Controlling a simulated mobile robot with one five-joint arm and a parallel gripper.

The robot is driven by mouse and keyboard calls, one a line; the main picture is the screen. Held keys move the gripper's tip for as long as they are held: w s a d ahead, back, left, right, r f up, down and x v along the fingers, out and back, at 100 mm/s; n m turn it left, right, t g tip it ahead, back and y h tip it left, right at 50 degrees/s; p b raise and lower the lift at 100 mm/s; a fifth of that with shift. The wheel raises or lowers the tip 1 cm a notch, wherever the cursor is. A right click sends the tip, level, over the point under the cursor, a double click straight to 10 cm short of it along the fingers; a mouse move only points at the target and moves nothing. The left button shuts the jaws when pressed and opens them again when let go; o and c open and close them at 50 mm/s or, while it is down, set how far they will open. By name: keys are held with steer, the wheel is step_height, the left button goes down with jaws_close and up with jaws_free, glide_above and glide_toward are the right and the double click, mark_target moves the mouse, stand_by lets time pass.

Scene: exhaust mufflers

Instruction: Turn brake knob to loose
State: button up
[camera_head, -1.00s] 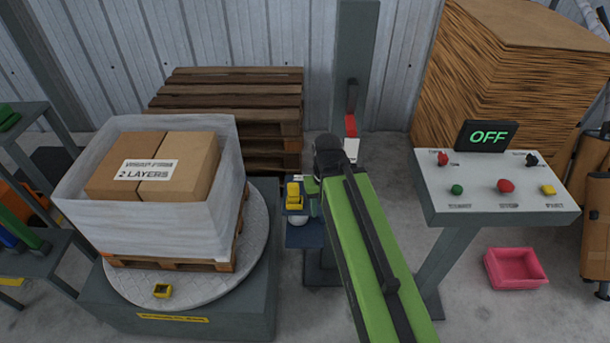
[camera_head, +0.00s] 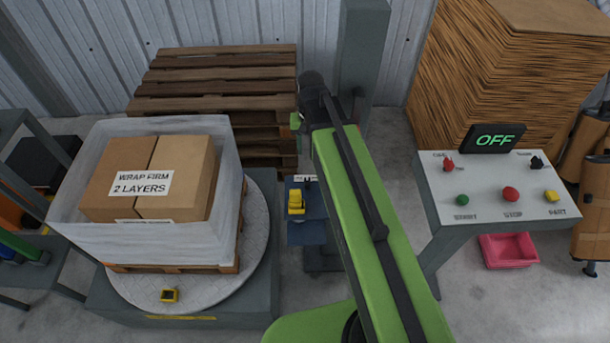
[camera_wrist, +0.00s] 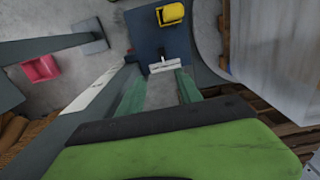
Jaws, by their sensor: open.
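I cannot single out the brake knob for sure. A yellow block-like part (camera_head: 296,201) sits on a blue plate (camera_head: 305,232) by the grey column (camera_head: 362,60); both also show at the top of the wrist view, the yellow part (camera_wrist: 171,14) and the blue plate (camera_wrist: 150,42). A small white-topped part (camera_wrist: 165,66) lies at the plate's near edge. My gripper (camera_wrist: 158,80) is open and empty, its two green fingers apart, pointing toward that white part. In the head view my arm hides part of the column and most of the gripper.
A control panel (camera_head: 490,205) with a red knob (camera_head: 448,165), a black knob (camera_head: 536,162) and an OFF display (camera_head: 492,138) stands right. A wrapped pallet load (camera_head: 130,190) is on the turntable left. A pink bin (camera_head: 508,250) lies below the panel.

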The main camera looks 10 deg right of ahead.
mark_target(307, 182)
steer(key=f+b, duration=1.6)
steer(key=f, duration=0.1)
steer(key=shift+a+f+b, duration=0.2)
steer(key=shift+a+b, duration=0.1)
steer(key=shift+b, duration=0.1)
steer(key=shift+r, duration=0.1)
